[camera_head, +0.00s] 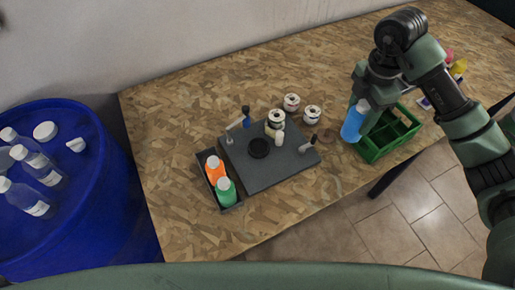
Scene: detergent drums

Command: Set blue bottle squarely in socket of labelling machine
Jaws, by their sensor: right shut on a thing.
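The blue bottle (352,125) is held tilted in my right gripper (362,104), at the left edge of the green crate. My right gripper is shut on its upper part. The labelling machine (270,165) is a dark grey plate on the wooden table, left of the bottle. Its socket (258,148) is a round black ring on the plate, and it looks empty. My left gripper is not in view.
A green divided crate (388,133) stands at the table's front right. A dark tray (230,206) holds an orange bottle (215,169) and a green bottle (226,190). Several small jars (291,102) stand behind the machine. A blue drum (85,215) with clear bottles is at left.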

